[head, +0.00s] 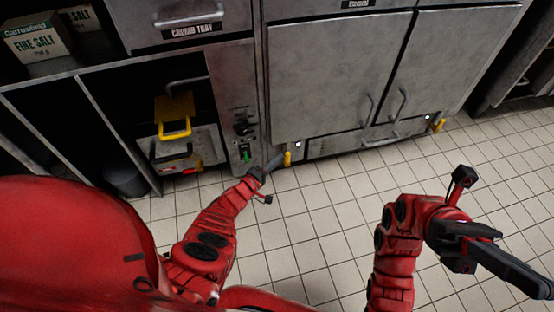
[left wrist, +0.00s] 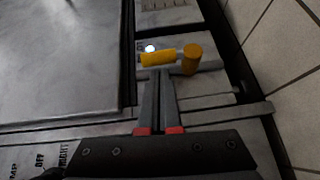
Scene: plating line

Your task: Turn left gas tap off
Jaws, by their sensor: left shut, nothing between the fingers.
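The left gas tap (head: 287,158) has a yellow handle low on the cabinet front, beside a small white light. In the left wrist view the yellow handle (left wrist: 158,57) lies crosswise ahead of the fingers, with a thicker yellow end (left wrist: 190,62) at its right. My left gripper (head: 276,163) is shut and empty, its fingertips right at the handle; I cannot tell whether they touch it. The fingertips also show in the left wrist view (left wrist: 160,74). My right gripper (head: 508,262) is over the floor at right, away from the taps; its finger gap is unclear.
A second yellow tap (head: 438,125) sits farther right on the cabinet front. A panel with a black knob (head: 241,129) and green switch (head: 245,157) is left of the left tap. A yellow-handled basket (head: 175,128) stands in an open bay. The tiled floor (head: 318,227) is clear.

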